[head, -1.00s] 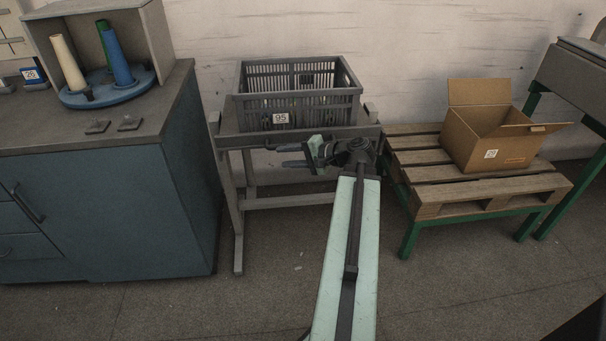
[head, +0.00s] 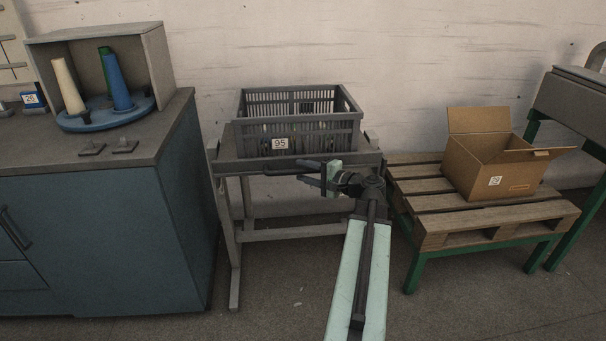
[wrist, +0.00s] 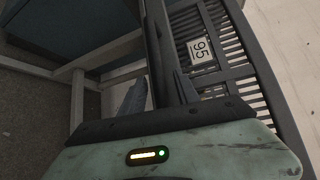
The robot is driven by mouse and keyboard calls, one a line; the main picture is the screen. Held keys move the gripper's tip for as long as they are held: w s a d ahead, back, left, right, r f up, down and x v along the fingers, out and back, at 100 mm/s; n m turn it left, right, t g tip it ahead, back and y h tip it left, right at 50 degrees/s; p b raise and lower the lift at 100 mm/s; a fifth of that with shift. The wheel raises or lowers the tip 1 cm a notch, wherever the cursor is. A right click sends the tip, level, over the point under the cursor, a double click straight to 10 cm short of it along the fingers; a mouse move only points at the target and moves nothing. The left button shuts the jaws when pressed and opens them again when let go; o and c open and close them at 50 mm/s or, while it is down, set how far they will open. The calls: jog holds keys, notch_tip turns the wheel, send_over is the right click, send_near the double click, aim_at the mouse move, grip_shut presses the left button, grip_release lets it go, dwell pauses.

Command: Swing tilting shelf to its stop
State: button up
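The tilting shelf (head: 228,167) is a grey board on a grey metal stand, with a dark bar along its front. It looks close to level and carries a grey slatted crate (head: 347,131) labelled 95. My gripper (head: 308,173) is at the shelf's front, just below its edge and right of the label. In the wrist view the two fingers of my gripper (wrist: 157,92) stand apart, with a dark bar (wrist: 157,45) running up between them. I cannot tell whether they touch it. The crate also shows in the wrist view (wrist: 235,70).
A blue cabinet (head: 100,245) stands left, with a turntable (head: 90,118) of cones on top. A pallet (head: 440,222) on a green frame, holding a cardboard box (head: 478,172), stands close on the right. Floor is clear between cabinet and stand.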

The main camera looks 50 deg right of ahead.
grip_shut()
dwell(1.4)
